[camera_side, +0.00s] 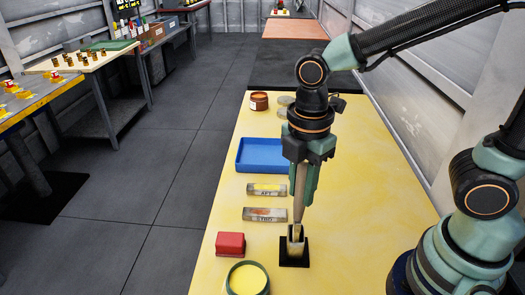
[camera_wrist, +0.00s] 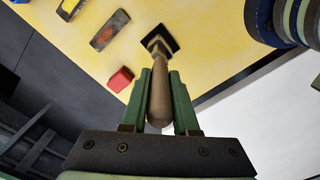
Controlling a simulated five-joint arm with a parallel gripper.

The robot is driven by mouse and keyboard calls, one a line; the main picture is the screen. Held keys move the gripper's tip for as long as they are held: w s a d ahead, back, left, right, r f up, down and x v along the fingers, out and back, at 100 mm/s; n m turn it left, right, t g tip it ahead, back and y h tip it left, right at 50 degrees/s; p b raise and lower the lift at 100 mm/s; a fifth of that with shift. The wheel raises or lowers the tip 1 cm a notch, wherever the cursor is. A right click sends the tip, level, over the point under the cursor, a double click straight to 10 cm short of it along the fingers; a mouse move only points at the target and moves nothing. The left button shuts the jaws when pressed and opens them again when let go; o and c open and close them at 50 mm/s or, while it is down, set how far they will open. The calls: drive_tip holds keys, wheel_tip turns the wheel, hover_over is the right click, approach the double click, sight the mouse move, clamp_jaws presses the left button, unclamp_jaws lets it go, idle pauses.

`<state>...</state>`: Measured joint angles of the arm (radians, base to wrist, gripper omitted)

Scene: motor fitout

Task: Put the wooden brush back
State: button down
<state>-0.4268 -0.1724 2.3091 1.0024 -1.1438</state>
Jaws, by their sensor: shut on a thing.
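The wooden brush (camera_side: 298,186) stands upright in my gripper (camera_side: 304,200), handle up. In the wrist view, the handle of the brush (camera_wrist: 160,98) lies between the two green fingers of my gripper (camera_wrist: 161,76), which are shut on it. Below is a small upright metal-and-wood-coloured holder (camera_side: 296,244) on a black square base (camera_side: 294,262); the base also shows in the wrist view (camera_wrist: 171,42). The brush's lower end meets the holder's top. The bristles are not visible, and I cannot tell how deep the lower end sits.
The yellow table holds a red block (camera_side: 230,244) and a round green-rimmed pot (camera_side: 248,279) left of the holder. Two labelled blocks (camera_side: 265,215) (camera_side: 267,190), a blue tray (camera_side: 259,156) and a brown jar (camera_side: 259,101) stand farther back. The table is clear right of the holder.

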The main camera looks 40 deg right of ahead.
sight(300, 204)
drive_tip(key=shift+f, duration=2.1)
drive_tip(key=c, duration=0.7)
unclamp_jaws()
